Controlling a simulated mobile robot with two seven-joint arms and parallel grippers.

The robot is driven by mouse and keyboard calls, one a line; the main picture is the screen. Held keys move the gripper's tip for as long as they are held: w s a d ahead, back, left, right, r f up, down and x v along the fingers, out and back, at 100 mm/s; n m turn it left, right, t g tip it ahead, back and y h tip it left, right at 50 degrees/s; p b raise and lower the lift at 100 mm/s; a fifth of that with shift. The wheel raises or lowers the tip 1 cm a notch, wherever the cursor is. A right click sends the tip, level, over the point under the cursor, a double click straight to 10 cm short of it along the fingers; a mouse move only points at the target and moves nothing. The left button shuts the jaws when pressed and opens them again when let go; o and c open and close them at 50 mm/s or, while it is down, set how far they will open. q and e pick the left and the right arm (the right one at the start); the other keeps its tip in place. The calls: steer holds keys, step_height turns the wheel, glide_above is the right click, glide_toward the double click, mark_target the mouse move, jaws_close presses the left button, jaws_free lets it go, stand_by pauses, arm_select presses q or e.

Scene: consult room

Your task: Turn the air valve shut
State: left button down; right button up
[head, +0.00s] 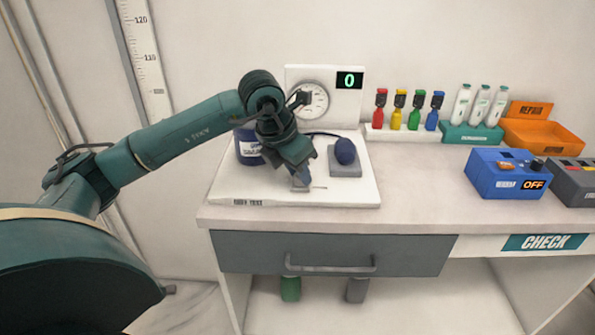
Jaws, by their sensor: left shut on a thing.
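My left gripper (301,186) reaches down to the front part of a white board (235,190) on the desk. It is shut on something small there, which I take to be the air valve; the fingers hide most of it. A thin mark shows on the board just right of the fingertips. A dark blue bulb (345,151) sits on a grey block (345,171) to the right of the gripper. A round gauge (317,99) stands behind, partly covered by my arm, beside a display (349,80) reading 0. My right gripper is not in view.
A dark blue container (248,151) stands at the board's left, partly behind my arm. Coloured bottles (398,108), white bottles (481,105), an orange tray (543,138) and a blue box marked OFF (505,174) stand to the right. The desk top (425,185) between is clear.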

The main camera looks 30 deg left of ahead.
arm_select(q)
steer(key=shift+n, duration=0.3)
steer(key=c, duration=1.2)
jaws_free()
steer(key=shift+c, duration=0.2)
steer(key=v, duration=1.3)
steer(key=shift+s+d, duration=0.1)
